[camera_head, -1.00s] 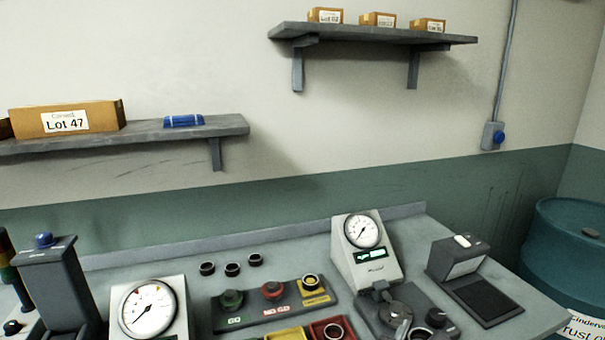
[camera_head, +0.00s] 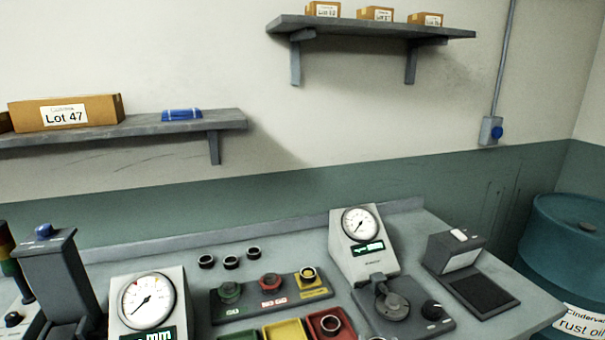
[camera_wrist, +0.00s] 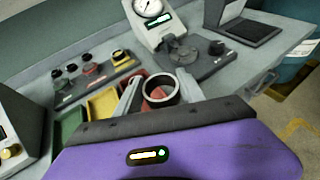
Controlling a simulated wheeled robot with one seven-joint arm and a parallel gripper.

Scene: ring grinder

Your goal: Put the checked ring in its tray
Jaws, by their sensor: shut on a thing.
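My gripper (camera_wrist: 159,92) is shut on a dark-rimmed metal ring (camera_wrist: 174,91) in the wrist view, with a finger on either side. The ring is held above the bench front, and red shows through its opening. Three trays lie behind and left of it: green (camera_wrist: 68,129), yellow (camera_wrist: 103,103) and red (camera_wrist: 131,83), the red one partly hidden by a finger. The yellow tray (camera_head: 284,330) and green tray (camera_head: 240,336) are cut off by the bottom edge.
A dial gauge (camera_head: 363,245) with a green-lit display stands behind a measuring plate (camera_head: 405,313). A GO/NO GO block (camera_head: 244,297) stands behind the trays. Three loose rings (camera_head: 231,262) lie farther back. Another gauge (camera_head: 148,303) is at left, a dark-padded stand (camera_head: 480,292) at right.

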